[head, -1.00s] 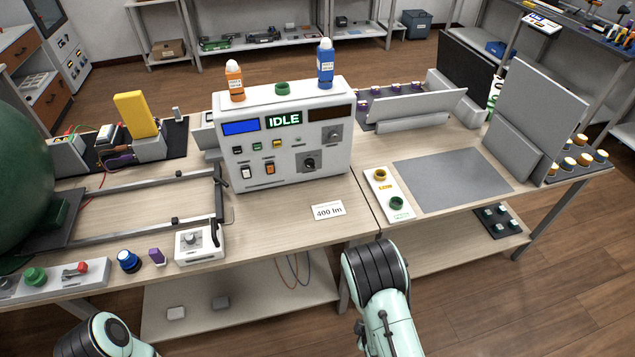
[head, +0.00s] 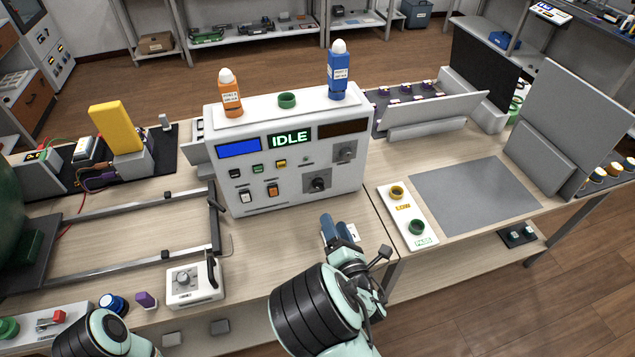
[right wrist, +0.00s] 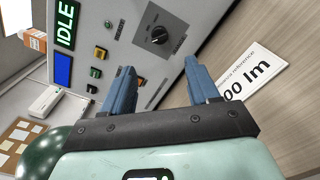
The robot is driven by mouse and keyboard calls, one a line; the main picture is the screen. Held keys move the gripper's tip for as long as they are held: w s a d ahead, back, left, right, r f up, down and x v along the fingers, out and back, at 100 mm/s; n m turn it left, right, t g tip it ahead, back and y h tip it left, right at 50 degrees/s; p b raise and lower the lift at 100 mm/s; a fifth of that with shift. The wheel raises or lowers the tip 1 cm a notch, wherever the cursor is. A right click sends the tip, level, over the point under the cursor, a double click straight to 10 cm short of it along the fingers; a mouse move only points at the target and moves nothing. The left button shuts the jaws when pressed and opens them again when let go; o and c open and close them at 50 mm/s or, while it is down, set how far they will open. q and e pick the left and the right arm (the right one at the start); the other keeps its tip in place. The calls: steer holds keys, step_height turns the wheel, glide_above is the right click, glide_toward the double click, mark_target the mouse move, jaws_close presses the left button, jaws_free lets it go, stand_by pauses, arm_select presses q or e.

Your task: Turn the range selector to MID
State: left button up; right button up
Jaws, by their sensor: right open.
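The white instrument box (head: 290,203) stands on the bench with a lit IDLE display (head: 290,141). A black rotary knob (head: 318,184) sits low on the right of its front panel and looks like the range selector. My left gripper is out of view.
The 400 lm card (right wrist: 243,75) lies on the bench by my right gripper. A LOW/PASS tray (head: 407,214) and grey mat (head: 472,194) are to the right.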

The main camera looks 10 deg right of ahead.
mark_target(320, 188)
steer(key=w+p, duration=0.1)
steer(key=w, duration=1.1)
steer(key=shift+w+a, duration=0.15)
steer(key=shift+a, duration=0.05)
steer(key=c, duration=1)
